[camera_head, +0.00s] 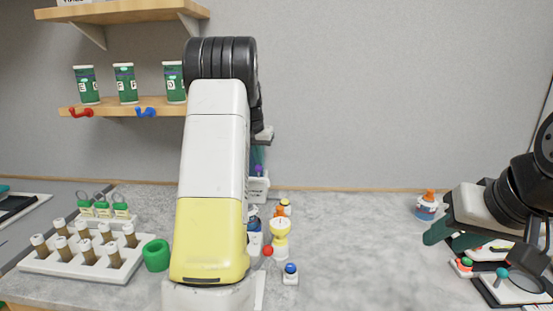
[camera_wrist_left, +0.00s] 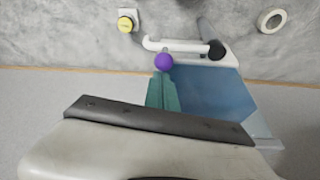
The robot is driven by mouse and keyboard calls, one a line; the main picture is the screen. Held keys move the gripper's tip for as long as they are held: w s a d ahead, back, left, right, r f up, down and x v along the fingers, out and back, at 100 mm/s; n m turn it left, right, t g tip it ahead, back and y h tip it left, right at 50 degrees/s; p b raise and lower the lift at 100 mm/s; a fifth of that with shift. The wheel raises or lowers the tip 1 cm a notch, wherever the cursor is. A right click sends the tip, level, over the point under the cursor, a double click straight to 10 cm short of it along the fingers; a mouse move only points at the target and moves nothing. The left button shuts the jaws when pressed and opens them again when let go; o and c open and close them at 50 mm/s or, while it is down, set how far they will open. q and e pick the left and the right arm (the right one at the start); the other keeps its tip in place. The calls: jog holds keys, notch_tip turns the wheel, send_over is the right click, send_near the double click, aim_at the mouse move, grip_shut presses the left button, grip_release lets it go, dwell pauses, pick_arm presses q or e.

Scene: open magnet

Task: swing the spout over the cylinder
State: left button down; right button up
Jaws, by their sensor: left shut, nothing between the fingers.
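In the left wrist view, a white bent tube (camera_wrist_left: 180,46), which looks like the spout, runs across beside a blue translucent vessel (camera_wrist_left: 215,90). A purple ball (camera_wrist_left: 164,62) sits at the tube's near side. My left gripper (camera_wrist_left: 163,84) has its teal fingers shut and empty, tips right at the ball; I cannot tell whether they touch. In the head view, the purple ball (camera_head: 259,170) shows below the left gripper (camera_head: 259,152), and my arm hides much of this apparatus. I cannot clearly make out the cylinder. My right gripper (camera_head: 453,238) looks open, at the right.
An orange-capped bottle (camera_head: 427,206) stands further right. The middle-right bench is clear.

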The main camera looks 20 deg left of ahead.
pick_arm(q)
jog(key=shift+s+d+m, duration=0.15)
jog(key=shift+s+m, duration=0.25)
jog(key=shift+m, duration=0.1)
jog(key=shift+s+d+m+h, duration=0.2)
jog(key=shift+s+m+h, duration=0.3)
jog(key=shift+s+m, duration=0.5)
jog(key=s+a+m+g+h, duration=0.1)
jog(key=s+m+h, duration=0.1)
jog(key=s+m, duration=0.4)
jog(key=shift+s+a+m+g, duration=0.2)
jog(key=shift+m+g, duration=0.1)
jog(key=shift+m, duration=0.8)
jog(key=shift+a, duration=0.1)
jog(key=v, duration=0.7)
jog(key=shift+a+r, duration=0.15)
jog(key=shift+r, duration=0.25)
